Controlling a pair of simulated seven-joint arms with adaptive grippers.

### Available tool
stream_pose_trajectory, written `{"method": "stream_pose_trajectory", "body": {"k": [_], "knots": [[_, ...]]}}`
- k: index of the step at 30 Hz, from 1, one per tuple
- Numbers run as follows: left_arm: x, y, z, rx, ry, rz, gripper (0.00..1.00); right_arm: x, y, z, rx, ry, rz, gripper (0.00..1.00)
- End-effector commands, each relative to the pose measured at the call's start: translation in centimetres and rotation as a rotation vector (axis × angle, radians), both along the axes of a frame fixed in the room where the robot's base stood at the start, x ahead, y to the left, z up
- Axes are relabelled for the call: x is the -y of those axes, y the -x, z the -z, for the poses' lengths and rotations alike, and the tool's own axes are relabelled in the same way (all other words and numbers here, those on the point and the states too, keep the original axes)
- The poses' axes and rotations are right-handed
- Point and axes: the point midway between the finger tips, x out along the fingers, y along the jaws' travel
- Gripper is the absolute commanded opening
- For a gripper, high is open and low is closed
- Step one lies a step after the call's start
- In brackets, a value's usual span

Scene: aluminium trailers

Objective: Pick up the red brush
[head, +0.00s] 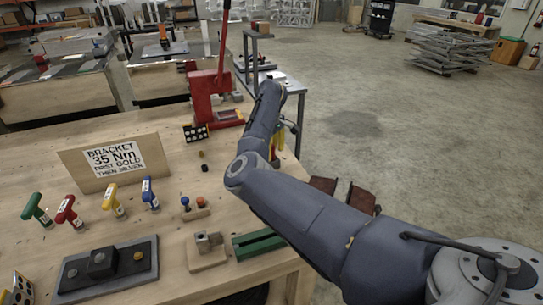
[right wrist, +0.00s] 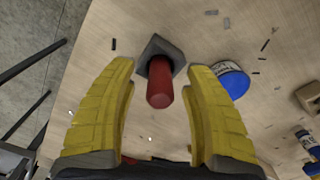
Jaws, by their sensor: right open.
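The red brush (right wrist: 159,84) shows in the right wrist view as a red cylindrical handle pointing toward the camera, with a grey square-cornered base (right wrist: 156,48) behind it on the wooden table. My right gripper (right wrist: 160,68) is open, its yellow fingers on the left and right of the handle, with a visible gap on each side. In the head view only a bit of yellow of my right gripper (head: 278,140) shows beyond my arm, near the table's right edge. The brush is not visible there, and my arm covers part of that area. My left gripper is not in view.
A blue round container (right wrist: 230,80) sits close beside the right finger. Small dark scraps lie around the brush. In the head view, a red press (head: 208,100) stands left of my forearm.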

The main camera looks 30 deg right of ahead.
Motion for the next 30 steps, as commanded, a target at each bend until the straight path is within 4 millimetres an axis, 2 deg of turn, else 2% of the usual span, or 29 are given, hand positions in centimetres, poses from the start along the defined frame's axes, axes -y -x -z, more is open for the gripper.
{"method": "stream_pose_trajectory", "body": {"k": [4, 12, 25, 30], "knots": [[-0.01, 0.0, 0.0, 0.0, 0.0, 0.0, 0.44, 0.02, 0.03, 1.52, -0.001, 0.001, 0.0, 0.5], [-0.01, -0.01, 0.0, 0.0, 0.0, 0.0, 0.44, -0.01, 0.0, 1.72, 0.0, 0.0, 0.0, 0.52], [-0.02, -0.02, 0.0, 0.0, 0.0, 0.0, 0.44, -0.03, 0.0, 1.7, 0.0, 0.0, 0.0, 0.02], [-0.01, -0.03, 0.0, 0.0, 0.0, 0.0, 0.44, -0.04, -0.01, 1.7, 0.0, 0.0, 0.0, 0.0]]}}
